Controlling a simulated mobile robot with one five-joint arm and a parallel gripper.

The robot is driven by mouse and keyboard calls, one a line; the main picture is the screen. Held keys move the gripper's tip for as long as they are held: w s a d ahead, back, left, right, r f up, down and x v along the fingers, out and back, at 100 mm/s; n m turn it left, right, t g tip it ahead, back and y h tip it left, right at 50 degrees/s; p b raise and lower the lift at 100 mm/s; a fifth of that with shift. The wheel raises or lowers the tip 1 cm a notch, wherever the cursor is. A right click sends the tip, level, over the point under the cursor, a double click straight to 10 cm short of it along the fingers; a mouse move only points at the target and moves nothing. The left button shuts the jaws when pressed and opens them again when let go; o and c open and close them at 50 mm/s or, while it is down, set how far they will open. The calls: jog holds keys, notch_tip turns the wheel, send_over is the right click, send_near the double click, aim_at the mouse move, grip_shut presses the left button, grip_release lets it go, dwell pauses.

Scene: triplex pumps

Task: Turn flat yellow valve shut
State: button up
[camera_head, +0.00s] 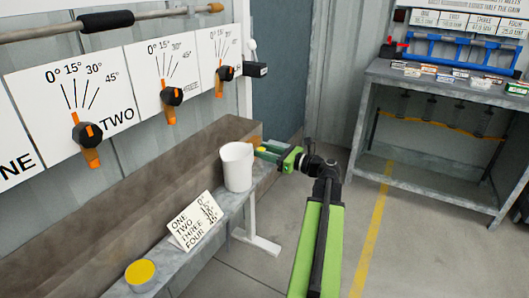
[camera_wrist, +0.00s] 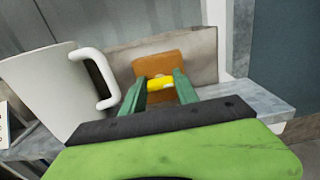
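A small yellow piece (camera_wrist: 160,84), which looks like the flat yellow valve, stands in front of an orange-brown block (camera_wrist: 158,66) in the wrist view. My gripper (camera_wrist: 160,80) has its two green fingers apart, one on each side of the yellow piece. Whether they touch it I cannot tell. In the head view my gripper (camera_head: 270,151) reaches left over the bench end, just behind the white mug, with the yellow piece (camera_head: 262,149) at its fingers. The valve's lower part is hidden.
A white mug (camera_head: 237,166) stands close to my gripper; its handle (camera_wrist: 95,78) is near the left finger. A lettered card (camera_head: 194,221) and a yellow-topped cylinder (camera_head: 141,274) sit on the bench. Dials with orange pointers (camera_head: 87,142) line the wall.

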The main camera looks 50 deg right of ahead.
grip_shut()
jog(key=shift+n, duration=0.3)
jog(key=n, duration=0.6)
jog(key=shift+a+f, duration=0.1)
jog(key=shift+a, duration=0.05)
jog(key=n, duration=0.5)
jog(key=shift+n, duration=0.4)
jog(key=n, duration=0.5)
jog(key=shift+s+f, duration=0.1)
jog(key=shift+f, duration=0.05)
jog(key=shift+n, duration=0.4)
